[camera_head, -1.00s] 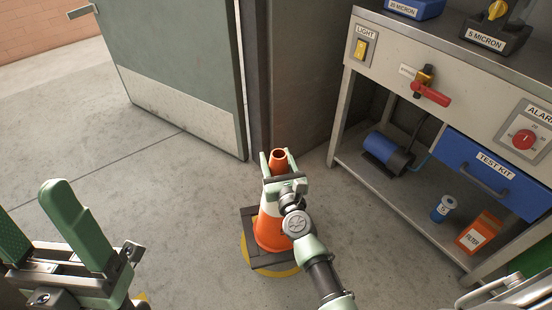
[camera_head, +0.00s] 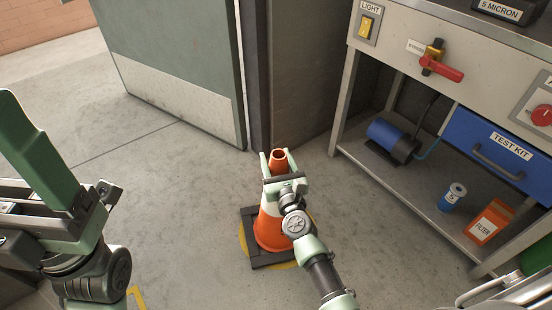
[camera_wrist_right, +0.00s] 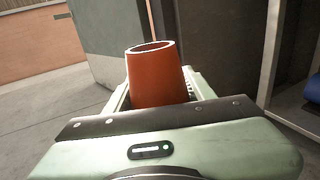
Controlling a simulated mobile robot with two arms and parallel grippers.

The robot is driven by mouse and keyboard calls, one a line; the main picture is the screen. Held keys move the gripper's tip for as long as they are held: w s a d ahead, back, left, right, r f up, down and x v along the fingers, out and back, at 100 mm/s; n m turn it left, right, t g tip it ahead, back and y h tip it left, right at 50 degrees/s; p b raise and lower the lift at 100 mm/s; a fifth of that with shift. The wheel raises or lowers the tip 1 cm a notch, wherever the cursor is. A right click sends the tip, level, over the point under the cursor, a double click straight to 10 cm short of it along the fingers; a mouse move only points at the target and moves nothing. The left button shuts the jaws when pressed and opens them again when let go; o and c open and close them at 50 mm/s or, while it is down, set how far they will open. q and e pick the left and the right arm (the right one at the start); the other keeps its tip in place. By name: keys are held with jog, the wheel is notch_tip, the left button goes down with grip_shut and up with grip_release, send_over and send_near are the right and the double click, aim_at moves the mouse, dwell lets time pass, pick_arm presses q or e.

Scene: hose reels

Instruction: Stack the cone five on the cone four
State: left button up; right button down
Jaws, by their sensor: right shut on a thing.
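An orange and white traffic cone (camera_head: 272,232) with a dark square base appears in the head view over a yellow floor marking (camera_head: 313,222). Whether its base touches the floor is unclear. I cannot read a number on it, or tell whether it is one cone or several nested. My right gripper (camera_head: 278,165) is shut on the cone near its top, a finger on each side. The cone's open orange top (camera_wrist_right: 155,75) stands upright between the fingers in the right wrist view. My left gripper (camera_head: 40,165) is at the left edge, empty and partly cut off.
A metal workbench (camera_head: 400,185) stands on the right, with a blue motor (camera_head: 392,138), a small blue can (camera_head: 452,197) and an orange filter box (camera_head: 490,222) on its lower shelf. A grey-green door (camera_head: 175,70) stands open behind. The floor to the left is clear.

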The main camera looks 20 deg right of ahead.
jog(key=shift+w+r, duration=0.1)
jog(key=shift+r, duration=0.15)
jog(key=c, duration=1)
grip_release()
jog(key=shift+f, duration=0.35)
jog(key=o, duration=0.5)
jog(key=shift+r, duration=0.15)
